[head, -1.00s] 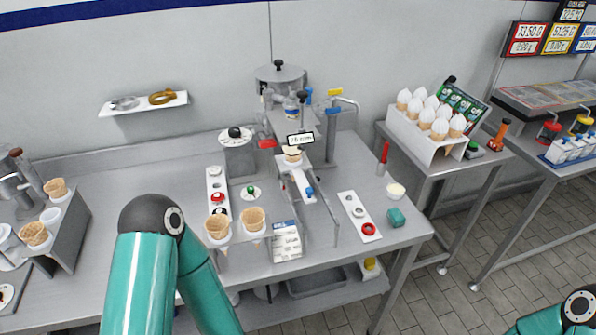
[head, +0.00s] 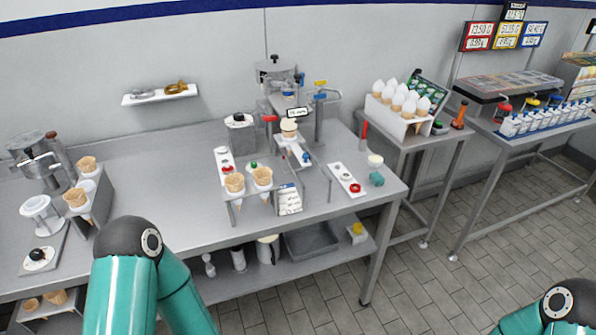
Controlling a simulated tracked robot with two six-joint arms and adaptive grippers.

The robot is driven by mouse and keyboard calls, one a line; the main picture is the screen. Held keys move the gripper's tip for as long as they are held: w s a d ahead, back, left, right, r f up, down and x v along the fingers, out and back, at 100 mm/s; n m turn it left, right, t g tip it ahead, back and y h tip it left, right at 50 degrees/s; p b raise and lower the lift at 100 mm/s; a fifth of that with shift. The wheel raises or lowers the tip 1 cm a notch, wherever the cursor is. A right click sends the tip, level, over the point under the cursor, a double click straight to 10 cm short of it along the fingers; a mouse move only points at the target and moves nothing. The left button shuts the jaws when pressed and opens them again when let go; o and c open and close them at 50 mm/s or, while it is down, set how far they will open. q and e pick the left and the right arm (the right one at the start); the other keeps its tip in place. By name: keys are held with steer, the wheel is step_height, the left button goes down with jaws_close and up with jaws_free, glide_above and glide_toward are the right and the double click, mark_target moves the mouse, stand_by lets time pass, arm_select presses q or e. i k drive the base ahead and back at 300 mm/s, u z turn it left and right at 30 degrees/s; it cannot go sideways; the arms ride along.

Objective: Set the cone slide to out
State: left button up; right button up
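The cone slide (head: 296,151) is a pale, narrow rail with a blue knob (head: 306,158). It slopes towards the front from under the metal dispensing machine (head: 281,76) on the middle table. A cone with a pale top (head: 289,127) sits at its upper end, below a small display label. I cannot tell the slide's exact setting. My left arm comes in at the lower left and my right arm at the lower right. Both grippers are out of frame, and neither arm reaches the slide.
A holder with two empty cones (head: 248,183) stands in front of the machine, left of the slide. A white strip with round buttons (head: 346,178) lies right of it. The table's front edge lies between me and the slide. Tiled floor (head: 440,275) is open at right.

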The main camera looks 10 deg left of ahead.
mark_target(291, 144)
steer(key=z, duration=0.3)
steer(key=k, duration=0.25)
steer(key=z, duration=0.7)
steer(key=i, duration=1.35)
steer(key=u, duration=1.05)
steer(key=i, duration=0.6)
steer(key=z, duration=0.2)
steer(key=k, duration=0.6)
steer(key=u, duration=0.15)
